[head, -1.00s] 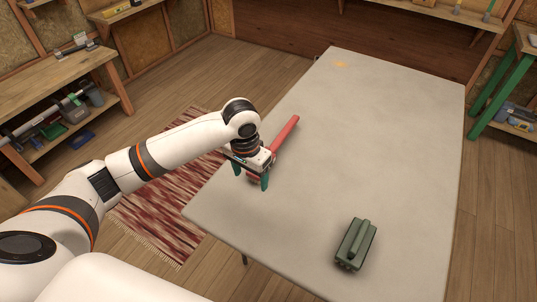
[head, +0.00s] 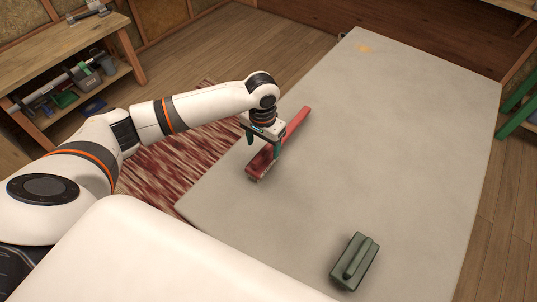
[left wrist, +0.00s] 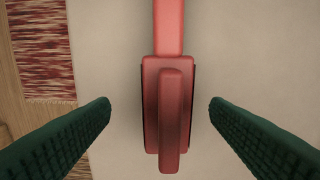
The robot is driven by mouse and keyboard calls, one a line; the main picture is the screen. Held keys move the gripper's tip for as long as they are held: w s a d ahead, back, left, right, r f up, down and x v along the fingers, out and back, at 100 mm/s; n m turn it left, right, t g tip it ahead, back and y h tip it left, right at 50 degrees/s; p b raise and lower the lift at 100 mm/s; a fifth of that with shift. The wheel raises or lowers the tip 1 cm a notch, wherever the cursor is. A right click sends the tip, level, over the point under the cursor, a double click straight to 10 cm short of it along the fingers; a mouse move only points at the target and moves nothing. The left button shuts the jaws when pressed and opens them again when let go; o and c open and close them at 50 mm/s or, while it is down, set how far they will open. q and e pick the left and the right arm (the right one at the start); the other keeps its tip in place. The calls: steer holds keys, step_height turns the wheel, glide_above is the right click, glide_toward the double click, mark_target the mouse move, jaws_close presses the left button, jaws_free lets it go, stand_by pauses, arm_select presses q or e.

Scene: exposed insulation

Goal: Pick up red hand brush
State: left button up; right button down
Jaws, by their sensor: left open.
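The red hand brush (head: 262,163) lies on the grey table near its left edge, with its long handle pointing away to the upper right. In the left wrist view the brush (left wrist: 168,108) runs up the middle of the picture. My left gripper (head: 264,149) is over the brush, its green fingers open. In the left wrist view the fingers (left wrist: 160,108) stand to either side of the brush's wider body, with a gap on both sides. How high the fingertips are above the table is hard to tell. My right gripper is not in view.
A green block-like tool with a raised grip (head: 354,262) lies on the grey table (head: 400,130) at the near right. The rest of the tabletop is mostly clear. A wooden workbench (head: 70,60) with tools stands at the upper left. A red patterned rug (head: 130,190) lies on the floor.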

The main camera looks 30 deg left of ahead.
mark_target(268, 154)
arm_select(q)
steer(key=f, duration=0.1)
steer(key=w+f, duration=0.1)
steer(key=f, duration=0.1)
steer(key=d+f, duration=0.1)
steer(key=f, duration=0.1)
steer(key=shift+w, duration=0.15)
steer(key=shift+f, duration=0.25)
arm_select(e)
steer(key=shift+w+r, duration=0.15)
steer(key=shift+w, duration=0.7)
arm_select(q)
steer(key=shift+c, duration=0.5)
steer(key=c, duration=1.1)
steer(key=shift+r, duration=5.05)
steer(key=shift+c, duration=0.2)
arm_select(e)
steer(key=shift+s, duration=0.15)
